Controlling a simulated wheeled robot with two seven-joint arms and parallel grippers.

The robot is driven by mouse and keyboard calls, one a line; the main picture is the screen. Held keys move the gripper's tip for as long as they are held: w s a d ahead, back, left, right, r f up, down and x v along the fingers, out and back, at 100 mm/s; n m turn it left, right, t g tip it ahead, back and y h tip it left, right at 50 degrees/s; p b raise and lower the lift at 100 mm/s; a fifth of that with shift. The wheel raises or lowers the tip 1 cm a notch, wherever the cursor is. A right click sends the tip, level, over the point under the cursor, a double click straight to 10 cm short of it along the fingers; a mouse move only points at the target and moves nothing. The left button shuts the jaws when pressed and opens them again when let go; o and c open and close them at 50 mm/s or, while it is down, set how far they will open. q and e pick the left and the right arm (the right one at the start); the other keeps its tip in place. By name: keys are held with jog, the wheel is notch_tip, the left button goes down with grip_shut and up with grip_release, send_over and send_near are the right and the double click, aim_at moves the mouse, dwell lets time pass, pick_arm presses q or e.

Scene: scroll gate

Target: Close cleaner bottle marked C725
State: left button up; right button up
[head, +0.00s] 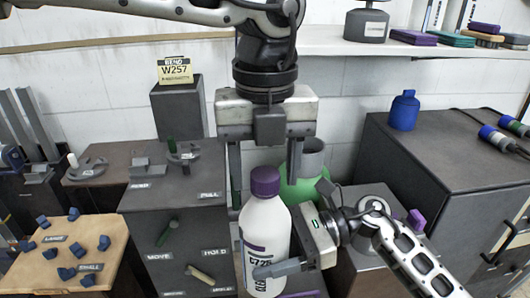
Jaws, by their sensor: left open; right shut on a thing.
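The cleaner bottle (264,222) is white with a dark label whose text partly shows as C72-. It stands upright near the middle of the head view, with a purple cap (264,181) on its neck. My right gripper (272,262) is shut on the bottle's body from the right, low on the label. My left gripper (265,165) is open and points down over the bottle, its fingers on either side of and around cap height. I cannot tell whether the cap is fully tightened.
A green container (300,190) stands just behind the bottle. A grey cabinet with levers (185,240) is at left, beside a wooden board (70,255) with several blue pieces. A blue bottle (403,110) stands on the right cabinet (430,155). A shelf (400,45) runs along the back.

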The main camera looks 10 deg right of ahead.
pick_arm(q)
jog(key=c, duration=1)
jog(key=m, duration=0.9)
jog(key=shift+f, duration=0.1)
jog(key=m, duration=0.5)
jog(key=shift+m, duration=0.4)
jog(key=m, duration=0.4)
jog(key=o, duration=1.1)
jog(key=shift+c, duration=0.2)
